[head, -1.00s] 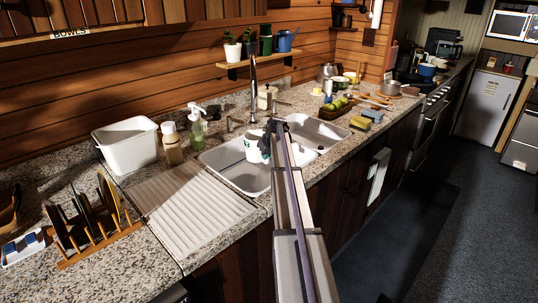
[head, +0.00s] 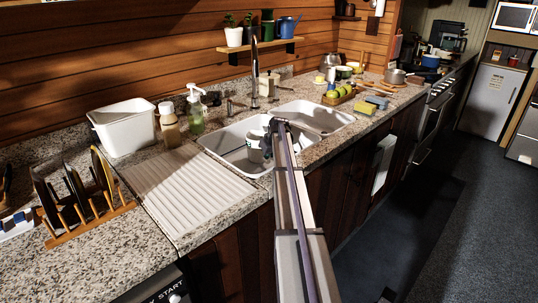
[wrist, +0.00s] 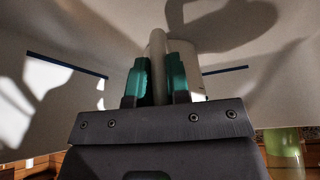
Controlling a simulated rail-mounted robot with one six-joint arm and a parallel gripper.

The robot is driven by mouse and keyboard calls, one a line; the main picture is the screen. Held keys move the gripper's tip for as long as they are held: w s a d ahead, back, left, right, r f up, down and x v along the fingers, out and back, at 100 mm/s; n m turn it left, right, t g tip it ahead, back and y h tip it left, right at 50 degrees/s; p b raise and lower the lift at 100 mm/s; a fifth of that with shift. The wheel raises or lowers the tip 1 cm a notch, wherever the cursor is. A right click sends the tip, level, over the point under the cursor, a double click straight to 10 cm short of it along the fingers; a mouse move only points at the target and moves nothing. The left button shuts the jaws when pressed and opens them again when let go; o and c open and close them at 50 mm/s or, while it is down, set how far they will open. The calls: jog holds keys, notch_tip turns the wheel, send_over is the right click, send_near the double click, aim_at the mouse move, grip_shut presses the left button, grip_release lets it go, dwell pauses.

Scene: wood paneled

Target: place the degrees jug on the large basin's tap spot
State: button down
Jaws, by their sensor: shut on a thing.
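The white degrees jug (head: 254,151) with a dark green mark is inside the large left basin (head: 225,143), below its rim. In the wrist view the jug's pale body (wrist: 188,60) and upright handle (wrist: 158,62) stand between my teal fingertips. My gripper (head: 269,133) is shut on the handle; its fingers (wrist: 158,82) press on both sides. Basin walls surround it. The tap (head: 254,72) rises behind the basin. Whether the jug's base touches the basin floor is hidden.
A smaller basin (head: 318,117) lies to the right. A ribbed drainboard (head: 183,190), soap bottle (head: 195,110), brown bottle (head: 168,124) and white tub (head: 123,130) are left. A fruit tray (head: 340,97) and sponges (head: 372,105) sit right.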

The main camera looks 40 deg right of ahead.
jog(key=shift+f, duration=0.3)
jog(key=c, duration=1)
grip_release()
jog(key=shift+o, duration=0.4)
jog(key=shift+o, duration=1.1)
notch_tip(320, 180, up, 10)
jog(key=p, duration=0.9)
jog(key=shift+r+p, duration=0.2)
jog(key=shift+p, duration=0.2)
jog(key=shift+f, duration=0.1)
jog(key=shift+f, duration=0.1)
